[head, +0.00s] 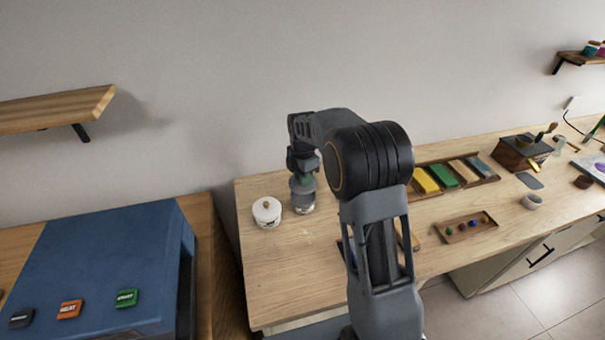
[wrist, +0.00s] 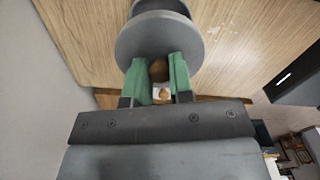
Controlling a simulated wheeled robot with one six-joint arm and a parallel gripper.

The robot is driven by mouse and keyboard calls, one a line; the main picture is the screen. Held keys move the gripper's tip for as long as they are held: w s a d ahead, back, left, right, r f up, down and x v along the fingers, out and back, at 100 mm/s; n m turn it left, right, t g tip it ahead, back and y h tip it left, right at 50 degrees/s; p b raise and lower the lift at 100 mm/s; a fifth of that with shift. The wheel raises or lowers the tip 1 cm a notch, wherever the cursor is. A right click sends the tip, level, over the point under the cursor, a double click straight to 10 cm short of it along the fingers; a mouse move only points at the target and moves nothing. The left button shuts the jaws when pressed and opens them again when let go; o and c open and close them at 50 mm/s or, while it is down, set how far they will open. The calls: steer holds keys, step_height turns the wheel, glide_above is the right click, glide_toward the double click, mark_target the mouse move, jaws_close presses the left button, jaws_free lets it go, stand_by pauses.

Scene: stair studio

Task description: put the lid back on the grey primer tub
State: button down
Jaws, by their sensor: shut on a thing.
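My gripper (head: 303,176) is at the left part of the workbench, pointing down, with green fingers. In the wrist view my gripper (wrist: 159,64) is shut on the brown knob of a grey round lid (wrist: 150,40). The lid also shows in the head view (head: 302,187), level over the grey primer tub (head: 303,205), which stands upright on the bench. In the wrist view part of the tub (wrist: 162,6) shows past the lid's far edge. I cannot tell whether lid and rim touch.
A white tub (head: 267,213) with a brown-knobbed lid stands close to the left of the grey tub. Trays of coloured blocks (head: 447,175) and small balls (head: 466,228) lie farther right. A blue box (head: 95,260) with labelled buttons is at left. Bench in front of the tubs is mostly clear.

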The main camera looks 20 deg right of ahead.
steer(key=shift+f+b, duration=1.8)
steer(key=shift+f, duration=1)
steer(key=shift+f, duration=0.15)
stand_by(0.3)
steer(key=c, duration=0.9)
jaws_free()
steer(key=shift+o, duration=0.3)
steer(key=o, duration=0.4)
